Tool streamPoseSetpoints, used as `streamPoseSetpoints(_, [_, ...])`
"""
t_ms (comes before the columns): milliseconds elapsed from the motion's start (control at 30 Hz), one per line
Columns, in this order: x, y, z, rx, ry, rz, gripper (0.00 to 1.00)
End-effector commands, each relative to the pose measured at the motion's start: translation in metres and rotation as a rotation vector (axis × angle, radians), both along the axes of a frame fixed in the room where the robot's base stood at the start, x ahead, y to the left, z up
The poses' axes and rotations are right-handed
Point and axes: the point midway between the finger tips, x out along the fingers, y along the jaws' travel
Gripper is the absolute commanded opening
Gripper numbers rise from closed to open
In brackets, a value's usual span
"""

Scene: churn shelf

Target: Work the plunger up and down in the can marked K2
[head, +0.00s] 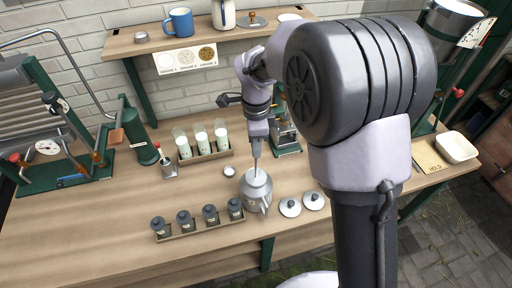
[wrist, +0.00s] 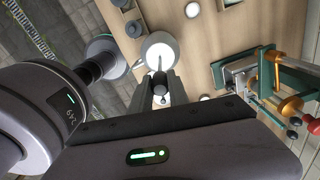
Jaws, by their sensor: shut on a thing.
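A grey metal can (head: 257,190) with a narrowing neck and a side handle stands on the wooden bench, just below my gripper. Its marking is not readable here. My gripper (head: 256,141) points down over the can's mouth and is shut on the plunger (head: 256,165), whose thin upright rod runs down into the can. The plunger's lower end is hidden inside. In the wrist view the can's pale round top (wrist: 160,44) lies beyond the fingers (wrist: 160,82).
Two pale lids (head: 290,207) lie right of the can. A tray of several small dark cans (head: 184,219) is at front left, and a rack of milk-filled glasses (head: 201,138) behind. A green-framed device (head: 286,135) stands close behind my gripper. Bare bench (head: 110,205) lies left.

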Motion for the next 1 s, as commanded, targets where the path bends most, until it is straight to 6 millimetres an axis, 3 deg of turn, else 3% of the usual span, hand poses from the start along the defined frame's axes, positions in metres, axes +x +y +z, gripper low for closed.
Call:
streamPoseSetpoints(67, [0.0,0.0,0.012,0.0,-0.001,0.0,0.0])
streamPoseSetpoints(333, [0.0,0.0,0.006,0.0,0.0,0.0,0.0])
streamPoseSetpoints(733, [0.0,0.0,-0.062,0.0,-0.001,0.001,0.0])
streamPoseSetpoints(1000, [0.0,0.0,-0.062,0.0,-0.001,0.001,0.0])
